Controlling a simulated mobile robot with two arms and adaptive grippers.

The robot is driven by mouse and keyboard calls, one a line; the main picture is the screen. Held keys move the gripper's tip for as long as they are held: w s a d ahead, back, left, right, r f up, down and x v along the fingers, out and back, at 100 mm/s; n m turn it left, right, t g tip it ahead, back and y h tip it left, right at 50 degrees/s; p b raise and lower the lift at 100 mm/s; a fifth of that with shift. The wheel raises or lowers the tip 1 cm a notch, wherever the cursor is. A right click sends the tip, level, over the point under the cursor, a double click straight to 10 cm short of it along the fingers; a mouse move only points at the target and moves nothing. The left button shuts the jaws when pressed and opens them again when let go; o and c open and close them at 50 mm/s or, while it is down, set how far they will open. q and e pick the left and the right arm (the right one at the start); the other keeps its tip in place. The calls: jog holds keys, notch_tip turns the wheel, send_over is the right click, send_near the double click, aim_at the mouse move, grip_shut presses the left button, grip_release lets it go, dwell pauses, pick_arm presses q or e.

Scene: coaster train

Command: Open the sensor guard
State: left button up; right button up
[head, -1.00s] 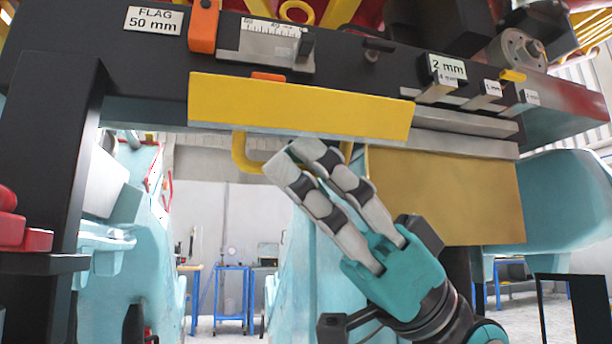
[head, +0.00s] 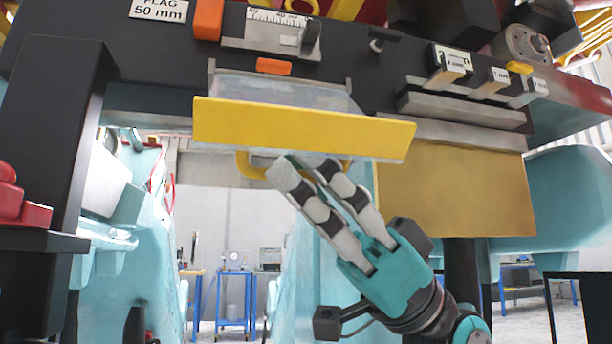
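The sensor guard shows as a yellow panel (head: 300,128) under the black beam, tilted out from it. Behind its top edge a clear, greyish box (head: 285,92) with a metal frame is uncovered. A yellow loop handle (head: 246,165) hangs under the panel. My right gripper (head: 305,168) is at this handle from below, its two grey fingers close together over the handle's bar. The fingers hide the middle of the bar, and the grip looks closed on it. My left gripper is not in view.
The black beam (head: 150,62) carries a scale with a slider (head: 270,32), an orange block (head: 208,18) and labelled gauge tabs (head: 450,66). A gold plate (head: 455,190) hangs right of my gripper. A black post (head: 55,130) stands at left. Open space lies below the guard.

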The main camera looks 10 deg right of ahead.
jog(key=o, duration=0.4)
jog(key=shift+w+r, duration=0.1)
jog(key=shift+w, duration=0.1)
jog(key=shift+c, duration=0.2)
jog(key=v, duration=1.2)
jog(key=shift+s+f, duration=0.1)
jog(key=shift+f, duration=0.1)
